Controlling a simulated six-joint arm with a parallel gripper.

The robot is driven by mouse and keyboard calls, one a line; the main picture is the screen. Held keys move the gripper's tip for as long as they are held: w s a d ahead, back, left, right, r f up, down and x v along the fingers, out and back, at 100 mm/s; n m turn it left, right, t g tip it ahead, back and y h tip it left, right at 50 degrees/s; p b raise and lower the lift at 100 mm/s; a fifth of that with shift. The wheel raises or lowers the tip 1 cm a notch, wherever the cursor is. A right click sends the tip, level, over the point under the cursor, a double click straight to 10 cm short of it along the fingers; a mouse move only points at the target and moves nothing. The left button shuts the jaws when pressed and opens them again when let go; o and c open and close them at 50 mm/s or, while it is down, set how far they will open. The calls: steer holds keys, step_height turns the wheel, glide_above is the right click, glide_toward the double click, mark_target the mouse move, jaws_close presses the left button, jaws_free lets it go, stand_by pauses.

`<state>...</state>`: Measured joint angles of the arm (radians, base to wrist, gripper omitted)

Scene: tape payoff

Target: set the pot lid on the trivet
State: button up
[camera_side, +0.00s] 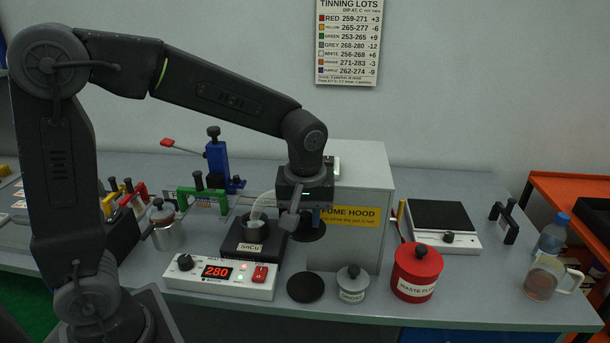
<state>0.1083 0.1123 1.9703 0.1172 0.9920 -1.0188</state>
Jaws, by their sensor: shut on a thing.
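My gripper (290,212) points down just right of the solder pot (252,234) and is shut on the pot lid. The lid (310,232) looks like a dark round disc, partly hidden behind the gripper finger. I cannot tell how high it hangs above the bench. The pot sits in a black block labelled SnCu, its top open, with a pale curved wisp above it. A flat black round disc, which looks like the trivet (305,287), lies bare on the bench in front of the gripper.
The controller (218,276) reading 280 is left of the trivet. A grey lidded dross pot (352,285) and red waste can (416,272) stand to its right. The fume hood (358,205) is behind my gripper. A black-topped scale (440,222) is farther right.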

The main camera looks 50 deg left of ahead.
mark_target(306, 284)
step_height(306, 284, down, 15)
steer(key=shift+f, duration=0.1)
stand_by(0.6)
steer(key=shift+f, duration=0.3)
stand_by(1.2)
steer(key=o, duration=1)
steer(key=shift+o, duration=0.4)
steer(key=o, duration=0.5)
step_height(306, 284, up, 7)
steer(key=shift+r, duration=0.1)
